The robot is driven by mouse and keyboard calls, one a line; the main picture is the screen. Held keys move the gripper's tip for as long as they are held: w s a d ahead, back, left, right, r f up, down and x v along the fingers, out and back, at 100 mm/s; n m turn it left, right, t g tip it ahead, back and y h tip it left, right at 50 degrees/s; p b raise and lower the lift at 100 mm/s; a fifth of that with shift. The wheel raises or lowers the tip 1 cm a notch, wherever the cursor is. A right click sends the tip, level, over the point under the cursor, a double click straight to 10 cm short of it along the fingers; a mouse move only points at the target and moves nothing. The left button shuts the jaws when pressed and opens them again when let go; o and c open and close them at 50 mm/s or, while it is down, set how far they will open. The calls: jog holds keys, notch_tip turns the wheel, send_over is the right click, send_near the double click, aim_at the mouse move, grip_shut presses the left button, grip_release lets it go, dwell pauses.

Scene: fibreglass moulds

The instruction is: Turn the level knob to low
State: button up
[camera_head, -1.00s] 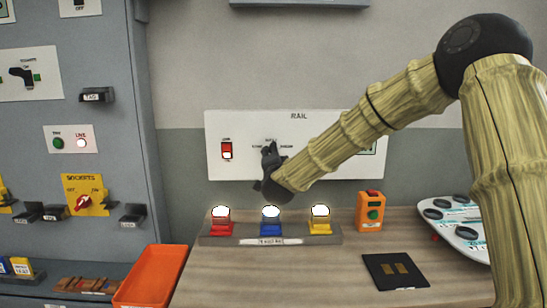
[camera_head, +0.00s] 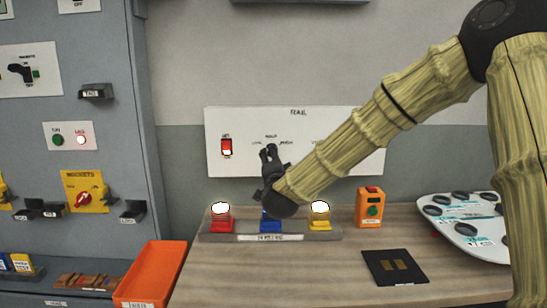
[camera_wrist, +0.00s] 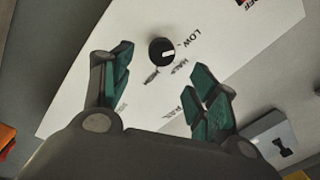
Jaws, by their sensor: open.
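The level knob (camera_wrist: 161,52) is a small black round knob with a white mark, on the white rail panel (camera_head: 345,165). The LOW label shows beside it in the wrist view, with other labels around it. I cannot tell for sure which label the mark points to. My gripper (camera_wrist: 164,74) is open, with green-padded fingers apart and the knob seen between and beyond the tips, apparently not touched. In the head view, my gripper (camera_head: 269,150) is in front of the panel, fingers upward, and hides the knob.
A red switch (camera_head: 227,147) is left on the panel. An orange button box (camera_head: 370,207) and orange tray (camera_head: 152,272) stand nearby.

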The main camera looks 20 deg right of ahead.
jog(key=shift+v, duration=2.4)
jog(key=shift+f, duration=0.1)
